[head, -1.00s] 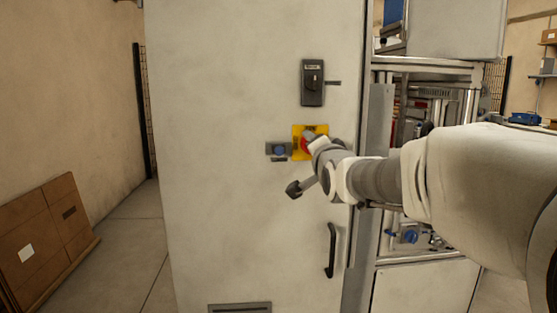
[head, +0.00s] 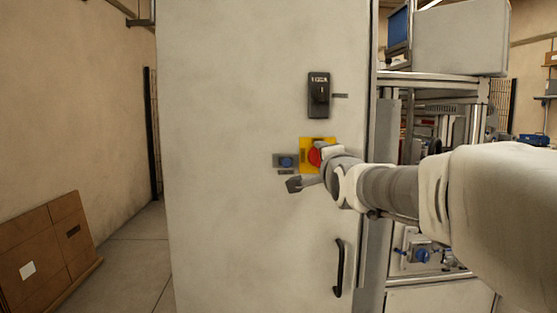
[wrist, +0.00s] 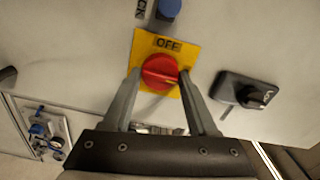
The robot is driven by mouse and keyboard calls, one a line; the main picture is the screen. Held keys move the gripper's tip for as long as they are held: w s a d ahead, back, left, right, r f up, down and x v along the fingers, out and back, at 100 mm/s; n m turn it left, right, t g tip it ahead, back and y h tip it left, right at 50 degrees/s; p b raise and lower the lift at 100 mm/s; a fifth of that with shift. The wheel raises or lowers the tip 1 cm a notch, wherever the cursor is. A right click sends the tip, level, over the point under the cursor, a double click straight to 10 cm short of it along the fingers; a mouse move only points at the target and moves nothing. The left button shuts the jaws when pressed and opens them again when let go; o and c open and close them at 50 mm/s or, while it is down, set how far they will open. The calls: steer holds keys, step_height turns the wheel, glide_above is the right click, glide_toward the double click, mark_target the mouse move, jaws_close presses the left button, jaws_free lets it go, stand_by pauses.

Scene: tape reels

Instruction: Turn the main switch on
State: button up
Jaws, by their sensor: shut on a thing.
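The main switch is a red rotary knob (wrist: 160,71) on a yellow plate (wrist: 189,48), mounted on the front of a tall pale cabinet (head: 230,220). The plate shows the word OFF in the wrist view. In the head view the red knob (head: 315,157) is partly hidden by my gripper. My gripper (wrist: 159,76) has one finger on each side of the knob and is shut on it. In the head view my wrist comes to the plate from the right.
A blue button (head: 286,162) sits left of the plate. A dark rotary handle (head: 319,95) is above it, and a black door handle (head: 338,268) below. An open machine frame (head: 430,95) stands right of the cabinet. Brown boxes (head: 45,250) lean at the far left.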

steer(key=o, duration=1.4)
steer(key=shift+s+p, duration=0.85)
steer(key=shift+s, duration=7.85)
steer(key=s+f+n+g, duration=0.6)
steer(key=s+f+n, duration=0.25)
steer(key=f, duration=0.35)
steer(key=s+f+n+g, duration=0.75)
steer(key=s+f, duration=0.25)
steer(key=f, duration=0.2)
steer(key=shift+t, duration=0.55)
steer(key=r+p, duration=0.6)
steer(key=r, duration=0.1)
steer(key=r+p, duration=1.3)
steer(key=p, duration=0.1)
steer(key=shift+w+a+r, duration=0.1)
steer(key=shift+w+r, duration=0.3)
